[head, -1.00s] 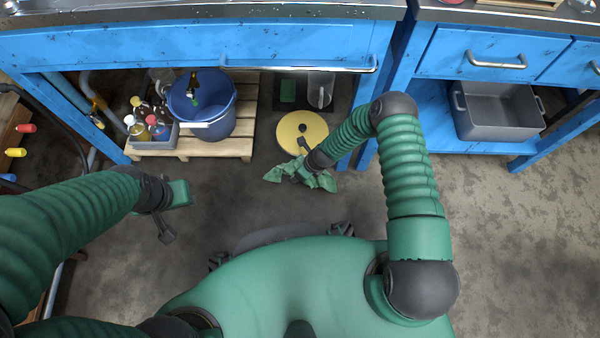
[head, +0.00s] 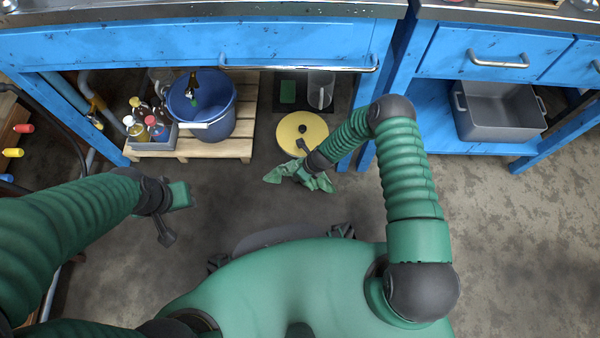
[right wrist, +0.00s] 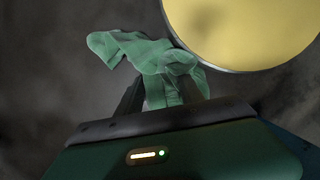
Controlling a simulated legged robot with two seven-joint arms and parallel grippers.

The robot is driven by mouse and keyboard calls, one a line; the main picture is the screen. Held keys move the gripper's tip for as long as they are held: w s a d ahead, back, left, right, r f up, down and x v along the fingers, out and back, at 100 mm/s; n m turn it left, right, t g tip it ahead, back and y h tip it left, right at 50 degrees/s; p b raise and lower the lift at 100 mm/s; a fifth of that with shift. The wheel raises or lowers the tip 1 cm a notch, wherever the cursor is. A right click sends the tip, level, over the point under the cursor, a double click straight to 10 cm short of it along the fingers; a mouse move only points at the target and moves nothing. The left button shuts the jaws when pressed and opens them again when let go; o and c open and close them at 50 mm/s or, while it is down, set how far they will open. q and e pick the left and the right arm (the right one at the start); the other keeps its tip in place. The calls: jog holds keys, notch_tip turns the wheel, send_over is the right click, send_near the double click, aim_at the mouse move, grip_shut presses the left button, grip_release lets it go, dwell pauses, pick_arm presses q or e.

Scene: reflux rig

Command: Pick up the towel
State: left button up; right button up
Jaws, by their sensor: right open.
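The green towel (head: 318,182) lies crumpled on the floor in front of the yellow disc, below the blue bench. My right gripper (head: 299,163) is down at the towel, its jaws open. In the right wrist view, the towel (right wrist: 135,48) rises between and beyond the two dark fingers (right wrist: 160,92), with a fold between them. Part of the towel is hidden by the gripper. My left gripper (head: 172,225) hangs empty over the floor on the left, away from the towel; its jaw opening is unclear.
A yellow disc (head: 290,135) lies just behind the towel. A wooden pallet (head: 225,149) holds a blue bucket (head: 222,120) and a bin of bottles (head: 150,143). A blue bench leg (head: 362,100) stands close right of my right gripper. Floor between my arms is clear.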

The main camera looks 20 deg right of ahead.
grip_shut()
dwell(0.3)
dwell(0.3)
